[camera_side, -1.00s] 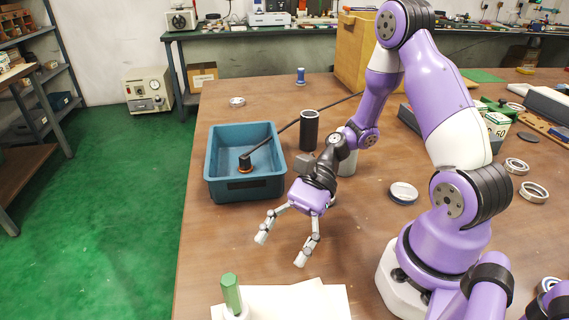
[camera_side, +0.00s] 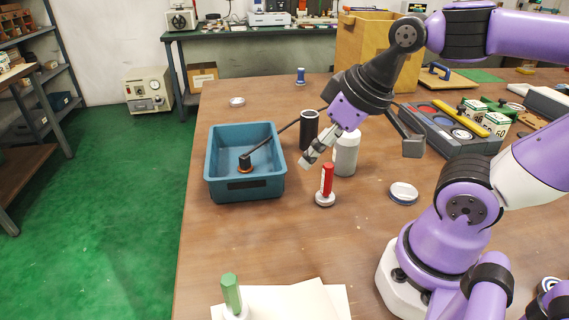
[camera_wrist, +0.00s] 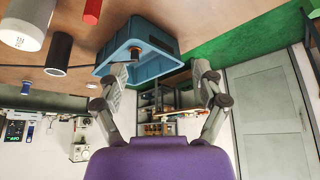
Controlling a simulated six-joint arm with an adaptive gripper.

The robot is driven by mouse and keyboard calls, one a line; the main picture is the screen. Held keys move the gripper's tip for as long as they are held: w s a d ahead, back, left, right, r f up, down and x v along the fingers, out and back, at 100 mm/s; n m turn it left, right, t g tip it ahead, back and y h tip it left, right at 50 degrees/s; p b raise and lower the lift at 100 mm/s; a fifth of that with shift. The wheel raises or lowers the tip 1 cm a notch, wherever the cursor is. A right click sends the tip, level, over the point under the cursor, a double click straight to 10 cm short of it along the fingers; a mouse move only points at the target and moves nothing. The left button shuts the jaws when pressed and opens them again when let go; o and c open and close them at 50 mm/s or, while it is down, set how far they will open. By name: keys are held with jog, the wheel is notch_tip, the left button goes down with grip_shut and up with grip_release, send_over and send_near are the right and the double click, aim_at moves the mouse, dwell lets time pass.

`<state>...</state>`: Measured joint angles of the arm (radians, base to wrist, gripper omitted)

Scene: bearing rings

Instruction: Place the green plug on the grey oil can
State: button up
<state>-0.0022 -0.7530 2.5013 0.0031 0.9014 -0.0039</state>
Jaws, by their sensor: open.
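The green plug (camera_side: 231,292) stands upright at the front edge of the side view, its pale base cut off by the frame. The grey oil can, which I take to be the light grey cylinder (camera_side: 346,153), stands upright right of the black cylinder; it also shows in the wrist view (camera_wrist: 27,22). My gripper (camera_side: 310,158) is open and empty, raised just left of the grey can, and points down-left in the side view. In the wrist view its fingers (camera_wrist: 160,72) are spread apart. The green plug is not in the wrist view.
A red plug (camera_side: 327,181) with a white base stands in front of the grey can. A blue bin (camera_side: 247,188) holds a black-and-orange part. A black cylinder (camera_side: 309,130) stands behind. Paper sheets (camera_side: 318,296) lie near the green plug. The table between is mostly clear.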

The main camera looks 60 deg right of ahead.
jog(key=m+g+y, duration=1)
jog(key=m+y, duration=0.1)
jog(key=m, duration=0.1)
send_near(236, 313)
jog(key=shift+w+d+f, duration=0.8)
jog(key=shift+d+f, duration=0.05)
jog(key=shift+d, duration=0.15)
jog(key=shift+s+a+f+m+y, duration=0.2)
jog(key=shift+s+f+m+y, duration=0.2)
jog(key=shift+m+y, duration=0.3)
jog(key=shift+a+f, duration=0.15)
jog(key=shift+a, duration=0.05)
jog(key=x, duration=1)
jog(key=shift+s, duration=0.1)
jog(key=shift+c, duration=0.4)
